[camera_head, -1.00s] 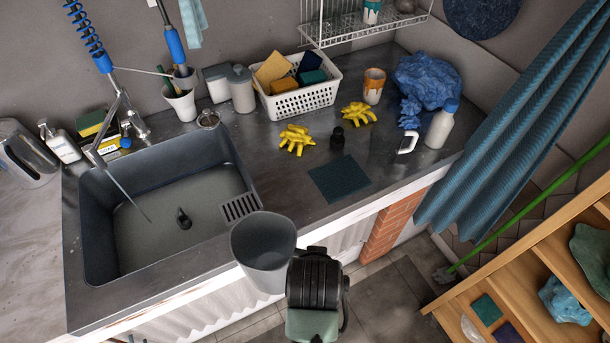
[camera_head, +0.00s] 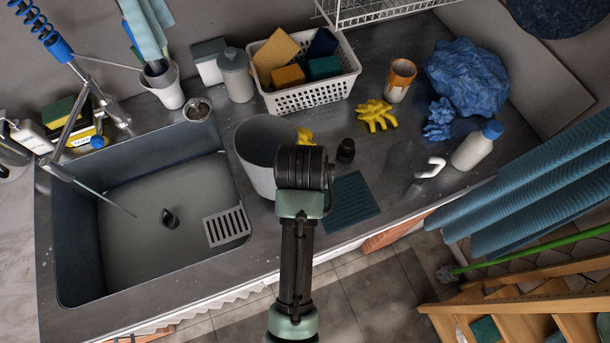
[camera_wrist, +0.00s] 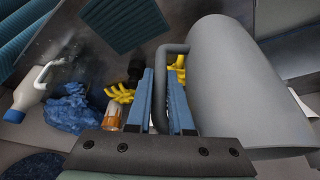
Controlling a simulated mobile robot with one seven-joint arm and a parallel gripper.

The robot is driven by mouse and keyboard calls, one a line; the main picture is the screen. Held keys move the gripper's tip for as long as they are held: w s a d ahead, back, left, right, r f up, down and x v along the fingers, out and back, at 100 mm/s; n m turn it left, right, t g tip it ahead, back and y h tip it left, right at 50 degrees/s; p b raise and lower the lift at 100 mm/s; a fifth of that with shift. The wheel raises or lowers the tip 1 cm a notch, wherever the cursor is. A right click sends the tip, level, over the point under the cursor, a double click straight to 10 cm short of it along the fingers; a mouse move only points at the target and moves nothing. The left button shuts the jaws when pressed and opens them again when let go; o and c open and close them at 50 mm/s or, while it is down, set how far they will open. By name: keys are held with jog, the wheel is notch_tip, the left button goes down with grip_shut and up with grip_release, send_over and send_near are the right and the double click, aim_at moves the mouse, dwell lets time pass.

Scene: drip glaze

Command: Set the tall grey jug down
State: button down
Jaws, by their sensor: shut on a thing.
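The tall grey jug (camera_head: 257,150) is over the counter just right of the sink, in front of the white basket. In the wrist view the jug (camera_wrist: 238,85) fills the right side, with its handle (camera_wrist: 163,75) between the blue fingers of my gripper (camera_wrist: 168,98). The gripper is shut on that handle. In the head view my gripper (camera_head: 305,165) is mostly hidden behind my wrist. The jug's base is partly hidden, so I cannot tell whether it touches the counter.
The sink (camera_head: 160,205) lies left of the jug. A dark green mat (camera_head: 350,202) and a small black bottle (camera_head: 345,150) are to its right. A yellow glove (camera_head: 376,115) and the white basket (camera_head: 310,98) are behind. A white bottle (camera_head: 477,146) stands farther right.

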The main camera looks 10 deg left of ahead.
jog(key=shift+w+f+p, duration=0.15)
jog(key=shift+f+p, duration=0.15)
jog(key=shift+f, duration=2.5)
jog(key=shift+f, duration=0.15)
jog(key=c, duration=0.8)
grip_release()
